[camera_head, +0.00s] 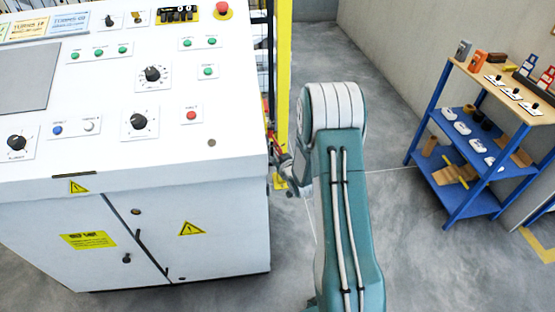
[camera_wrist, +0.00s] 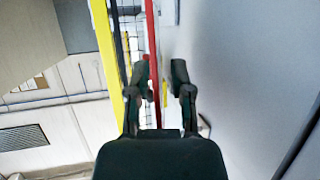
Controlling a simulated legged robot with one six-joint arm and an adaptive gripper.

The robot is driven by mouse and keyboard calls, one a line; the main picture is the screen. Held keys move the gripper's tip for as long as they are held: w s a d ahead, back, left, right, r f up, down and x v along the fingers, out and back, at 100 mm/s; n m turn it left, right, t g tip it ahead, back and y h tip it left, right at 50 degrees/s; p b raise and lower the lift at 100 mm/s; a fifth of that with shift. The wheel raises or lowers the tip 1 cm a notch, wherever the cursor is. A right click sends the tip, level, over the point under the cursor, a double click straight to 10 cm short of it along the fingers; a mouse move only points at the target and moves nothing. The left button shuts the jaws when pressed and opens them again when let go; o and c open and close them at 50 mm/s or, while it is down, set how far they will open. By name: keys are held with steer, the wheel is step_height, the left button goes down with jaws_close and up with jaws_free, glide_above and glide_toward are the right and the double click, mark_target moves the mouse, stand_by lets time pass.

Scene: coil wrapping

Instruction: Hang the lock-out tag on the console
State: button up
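The console (camera_head: 120,207) is a large white cabinet with a sloped panel, filling the left of the head view. A small round grey fitting (camera_head: 211,142) sits near the panel's lower right edge. My gripper (camera_head: 282,165) is at the console's right side, partly hidden by my arm. In the wrist view my gripper (camera_wrist: 161,75) has its two dark fingers apart, with no object clearly held between them. A pale grey surface fills the right of that view, close to the fingers. I cannot make out a lock-out tag for certain in either view.
A yellow post (camera_head: 283,70) stands just behind the console's right side; a yellow post (camera_wrist: 106,50) and a red bar (camera_wrist: 152,40) show in the wrist view. A blue shelf rack (camera_head: 432,115) with several small items stands at right. Grey floor lies between.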

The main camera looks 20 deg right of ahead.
stand_by(0.3)
steer(key=v, duration=1.2)
steer(key=s+a+r+g+h, duration=0.1)
steer(key=s+a+r+g, duration=0.15)
steer(key=r, duration=0.55)
steer(key=s+a+r+g+h, duration=0.1)
steer(key=s+a+r+g, duration=0.15)
steer(key=r, duration=0.55)
steer(key=s+a+r+g+y, duration=0.1)
steer(key=s+a+r, duration=0.3)
steer(key=s, duration=0.5)
steer(key=s+a+r+g+y, duration=0.1)
steer(key=s+a+r+g, duration=0.1)
steer(key=s+a, duration=0.4)
steer(key=s+r, duration=0.1)
steer(key=s, duration=0.3)
steer(key=shift+r, duration=0.35)
steer(key=shift+w, duration=0.1)
stand_by(0.7)
